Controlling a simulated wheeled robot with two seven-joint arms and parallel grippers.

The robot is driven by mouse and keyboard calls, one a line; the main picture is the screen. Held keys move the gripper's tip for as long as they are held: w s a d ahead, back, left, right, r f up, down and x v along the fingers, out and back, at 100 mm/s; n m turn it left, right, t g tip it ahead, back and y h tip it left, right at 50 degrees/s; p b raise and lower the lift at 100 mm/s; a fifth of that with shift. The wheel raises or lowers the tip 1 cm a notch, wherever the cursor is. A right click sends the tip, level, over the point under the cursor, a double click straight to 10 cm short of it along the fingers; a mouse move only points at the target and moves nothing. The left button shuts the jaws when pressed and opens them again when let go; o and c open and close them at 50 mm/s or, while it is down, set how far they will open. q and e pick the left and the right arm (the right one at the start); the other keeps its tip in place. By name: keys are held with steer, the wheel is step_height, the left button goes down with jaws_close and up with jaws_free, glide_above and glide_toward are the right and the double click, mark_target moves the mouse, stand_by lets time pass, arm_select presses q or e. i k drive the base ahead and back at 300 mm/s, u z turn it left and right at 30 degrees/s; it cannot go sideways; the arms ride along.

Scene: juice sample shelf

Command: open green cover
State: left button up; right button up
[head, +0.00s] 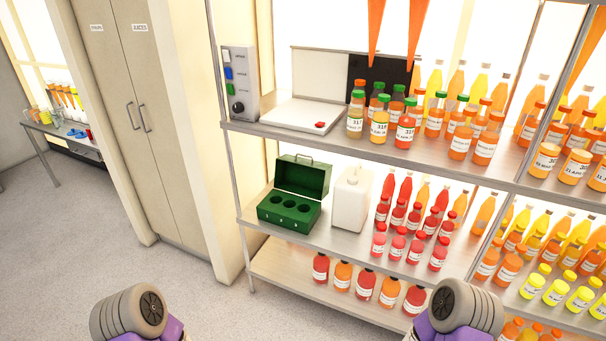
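A green box stands on the middle shelf, left of a white jug. Its green cover (302,177) stands raised at the back of the box, with a small handle on its top edge. The box's base (288,211) is uncovered and shows a row of round holes in its top face. The holes look dark and empty. Parts of my two arms show at the bottom left and bottom right, well in front of the shelf. Neither gripper is in view.
The white jug (351,199) stands close to the box's right side. Red bottles (397,212) fill the shelf further right. Above are a white case (301,115), a button panel (239,84) and capped bottles. Two orange pointed shapes hang at the top. Open floor (215,305) lies left.

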mark_target(294, 174)
steer(key=u, duration=1.25)
steer(key=i, duration=1.2)
